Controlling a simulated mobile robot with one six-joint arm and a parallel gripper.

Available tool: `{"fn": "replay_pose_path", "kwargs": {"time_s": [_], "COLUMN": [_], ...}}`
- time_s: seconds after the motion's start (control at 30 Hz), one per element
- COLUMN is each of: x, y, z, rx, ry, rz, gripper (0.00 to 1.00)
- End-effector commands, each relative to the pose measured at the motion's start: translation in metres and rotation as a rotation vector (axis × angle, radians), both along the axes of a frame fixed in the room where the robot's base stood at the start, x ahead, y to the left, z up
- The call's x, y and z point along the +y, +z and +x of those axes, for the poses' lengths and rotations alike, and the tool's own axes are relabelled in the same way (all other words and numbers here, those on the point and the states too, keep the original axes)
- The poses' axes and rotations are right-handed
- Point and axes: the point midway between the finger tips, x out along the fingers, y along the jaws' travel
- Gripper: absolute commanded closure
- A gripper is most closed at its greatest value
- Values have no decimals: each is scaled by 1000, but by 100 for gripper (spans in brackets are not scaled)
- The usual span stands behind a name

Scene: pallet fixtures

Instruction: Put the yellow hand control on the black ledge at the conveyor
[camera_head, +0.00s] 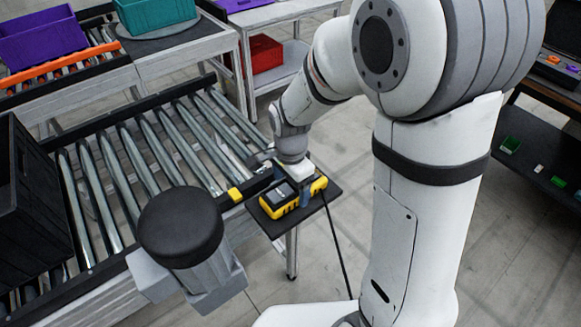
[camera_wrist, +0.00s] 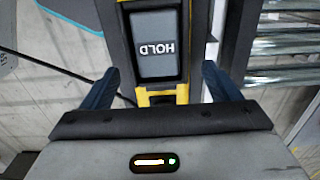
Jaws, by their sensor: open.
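The yellow hand control (camera_head: 280,204) has black parts and rests on the black ledge (camera_head: 325,201) beside the conveyor. In the wrist view the hand control (camera_wrist: 153,45) fills the upper middle, with a grey button marked HOLD and yellow edges. My gripper (camera_head: 292,180) is just above the ledge at the control; my arm hides part of it. In the wrist view my gripper's blue fingers (camera_wrist: 161,88) stand apart on either side of the control's lower part. They are open, and I cannot tell whether either finger touches it.
The roller conveyor (camera_head: 155,145) lies left of the ledge, with a black crate (camera_head: 30,195) on it. A black-topped post (camera_head: 181,225) stands in front. A dark cable (camera_head: 335,245) hangs below the ledge. A red bin (camera_head: 264,54) stands behind.

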Motion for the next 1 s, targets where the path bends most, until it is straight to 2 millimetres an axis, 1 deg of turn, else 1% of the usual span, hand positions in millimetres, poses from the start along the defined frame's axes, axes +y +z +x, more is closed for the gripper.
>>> {"fn": "replay_pose_path", "kwargs": {"time_s": [0.2,0.4,0.5,0.6,0.77,0.87,0.97,1.0], "x": [0,0,0,0,-2,-13,-35,-46], "y": [46,86,100,108,113,119,129,134], "z": [2,1,1,1,-1,-7,-22,-31], "rx": [-9,-7,-5,-4,-3,-22,-64,-86], "ry": [-1,-1,-1,-1,4,55,182,250], "rz": [3,2,2,1,1,7,10,9], "gripper": [17,17,17,17,17,17,17,17]}}
